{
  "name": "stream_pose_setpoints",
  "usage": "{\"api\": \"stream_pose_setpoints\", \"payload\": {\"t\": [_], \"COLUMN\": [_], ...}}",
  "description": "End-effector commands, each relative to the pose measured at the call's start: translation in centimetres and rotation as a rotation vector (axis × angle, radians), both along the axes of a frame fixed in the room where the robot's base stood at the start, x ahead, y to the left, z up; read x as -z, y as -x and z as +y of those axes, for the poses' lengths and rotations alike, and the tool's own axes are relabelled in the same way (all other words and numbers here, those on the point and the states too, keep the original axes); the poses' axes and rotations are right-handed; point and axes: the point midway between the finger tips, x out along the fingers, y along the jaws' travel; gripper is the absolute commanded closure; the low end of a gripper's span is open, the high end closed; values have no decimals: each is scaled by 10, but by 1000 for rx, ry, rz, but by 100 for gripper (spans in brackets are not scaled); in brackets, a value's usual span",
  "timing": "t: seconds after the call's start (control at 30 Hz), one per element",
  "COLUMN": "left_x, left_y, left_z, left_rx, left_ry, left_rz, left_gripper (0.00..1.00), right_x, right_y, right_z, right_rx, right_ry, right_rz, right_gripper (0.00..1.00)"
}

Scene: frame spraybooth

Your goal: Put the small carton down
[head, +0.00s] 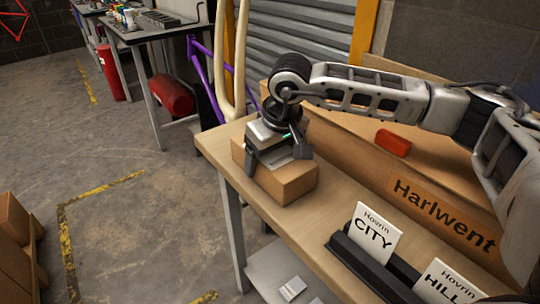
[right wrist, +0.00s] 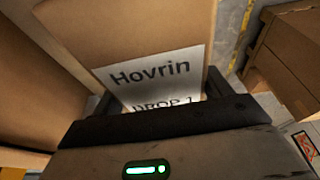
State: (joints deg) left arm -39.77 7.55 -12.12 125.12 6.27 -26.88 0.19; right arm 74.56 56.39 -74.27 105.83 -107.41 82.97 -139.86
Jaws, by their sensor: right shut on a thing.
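The small carton (head: 287,186) is a brown box at the left end of the wooden bench (head: 322,215). My right gripper (head: 277,160) reaches down over it from the right and is shut on it, one finger on each side. I cannot tell whether the carton's underside touches the bench top. In the right wrist view the carton (right wrist: 125,30) fills the space between the fingers, with a white label (right wrist: 155,78) reading "Hovrin" and "DROP 1", the lower line partly hidden by the gripper. My left gripper is not in view.
A large "Harlwent" carton (head: 395,188) with an orange-red object (head: 393,143) stands behind on the bench. "Hovrin CITY" (head: 374,233) and "Hovrin HILL" (head: 446,285) cards stand in a black holder in front. Purple and cream tubes (head: 240,60) rise behind the bench's left end.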

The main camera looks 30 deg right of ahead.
Motion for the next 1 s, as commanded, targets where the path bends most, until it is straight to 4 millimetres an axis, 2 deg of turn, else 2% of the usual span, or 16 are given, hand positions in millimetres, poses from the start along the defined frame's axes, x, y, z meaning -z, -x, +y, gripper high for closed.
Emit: {"api": "stream_pose_setpoints", "payload": {"t": [0.17, 0.2, 0.27, 0.3, 0.67, 0.77, 1.0], "left_x": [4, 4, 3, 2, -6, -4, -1], "left_y": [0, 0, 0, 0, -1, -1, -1], "left_z": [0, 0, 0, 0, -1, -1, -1], "left_rx": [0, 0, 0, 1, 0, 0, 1], "left_ry": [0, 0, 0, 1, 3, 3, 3], "left_rz": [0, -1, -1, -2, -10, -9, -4], "left_gripper": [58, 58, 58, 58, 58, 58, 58], "right_x": [3, 4, 3, 3, -4, -18, -69], "right_y": [-1, 0, 0, 0, 0, 3, 18], "right_z": [0, 0, 0, 0, 0, -1, -2], "right_rx": [1, 1, 0, 0, 0, 0, -1], "right_ry": [-1, 0, 1, 0, 0, 0, -1], "right_rz": [-3, 0, 0, 0, -1, -4, -6], "right_gripper": [60, 20, 3, 1, 1, 1, 1]}}
